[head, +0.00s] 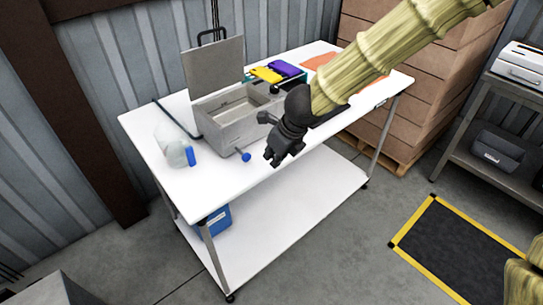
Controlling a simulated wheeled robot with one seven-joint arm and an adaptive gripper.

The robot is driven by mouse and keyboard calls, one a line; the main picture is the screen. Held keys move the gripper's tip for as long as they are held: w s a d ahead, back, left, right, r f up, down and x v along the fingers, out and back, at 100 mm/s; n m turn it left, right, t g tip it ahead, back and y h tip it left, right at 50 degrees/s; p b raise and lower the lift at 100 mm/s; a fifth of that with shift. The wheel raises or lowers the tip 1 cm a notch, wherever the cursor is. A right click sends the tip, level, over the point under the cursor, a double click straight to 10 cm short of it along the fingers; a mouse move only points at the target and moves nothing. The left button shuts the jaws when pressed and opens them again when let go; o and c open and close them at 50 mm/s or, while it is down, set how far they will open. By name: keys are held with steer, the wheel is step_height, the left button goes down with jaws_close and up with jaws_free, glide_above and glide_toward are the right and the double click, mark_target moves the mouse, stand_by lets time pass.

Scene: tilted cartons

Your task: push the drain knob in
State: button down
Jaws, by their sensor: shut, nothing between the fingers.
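The drain knob (246,157) is a small blue round knob. It sticks out on a short stem low on the front of an open grey metal box (221,133) on the white table. The box's lid (213,68) stands up at the back. My gripper (270,160) is dark, shut and empty. It points down, to the right of the knob, in front of the box near the table's front edge. A gap shows between the fingertips and the knob. How far the knob stands out from the box is hard to tell at this size.
Yellow (266,75) and purple (284,69) items lie behind the box. Stacked cartons (401,87) stand behind at right. Bare tabletop lies in front of the box.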

mark_target(241, 153)
steer(key=b+x, duration=0.1)
steer(key=x, duration=0.6)
steer(key=shift+f+b, duration=0.2)
steer(key=shift+b, duration=0.2)
steer(key=shift+w+a+r+p, duration=0.15)
steer(key=shift+w+a+p, duration=0.7)
steer(key=shift+w+a, duration=0.5)
steer(key=shift+w, duration=0.25)
